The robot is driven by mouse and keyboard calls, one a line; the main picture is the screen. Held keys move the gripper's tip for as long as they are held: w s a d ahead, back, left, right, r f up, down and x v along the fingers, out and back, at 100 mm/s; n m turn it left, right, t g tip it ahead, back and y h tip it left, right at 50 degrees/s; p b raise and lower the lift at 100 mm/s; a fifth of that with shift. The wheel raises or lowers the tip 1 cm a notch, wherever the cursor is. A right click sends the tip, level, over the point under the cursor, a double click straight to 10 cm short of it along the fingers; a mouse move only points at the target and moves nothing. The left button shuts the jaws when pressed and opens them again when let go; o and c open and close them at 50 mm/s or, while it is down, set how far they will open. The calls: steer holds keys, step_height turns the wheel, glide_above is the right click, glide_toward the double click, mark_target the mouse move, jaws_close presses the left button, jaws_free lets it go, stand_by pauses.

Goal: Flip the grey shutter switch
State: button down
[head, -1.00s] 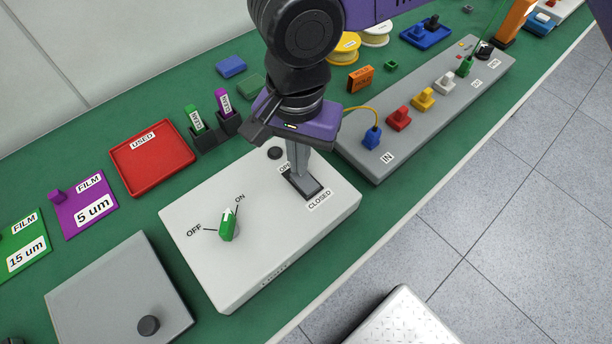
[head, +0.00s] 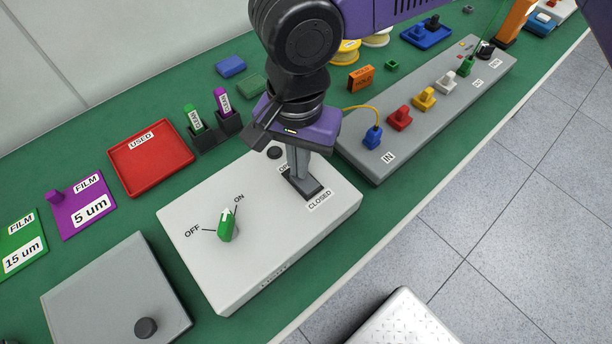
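The shutter switch (head: 304,186) sits on the white control box (head: 270,242), with a dark base between an OPEN label, partly hidden, and a CLOSED label (head: 320,199). My gripper (head: 298,168) points down over the switch, its grey fingers at or touching it. The fingers and the wrist hide the switch lever, so I cannot tell which way it lies. I cannot tell whether the fingers are apart or closed.
A green knob (head: 226,226) between OFF and ON marks stands left on the same box. A black button (head: 274,153) is just behind the fingers. A grey panel (head: 372,168) with colored plugs lies to the right, and a red tray (head: 150,165) to the left.

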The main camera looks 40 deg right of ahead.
steer(key=shift+f, duration=0.25)
steer(key=shift+r, duration=0.15)
step_height(320, 180, up, 7)
steer(key=p, duration=0.7)
stand_by(0.6)
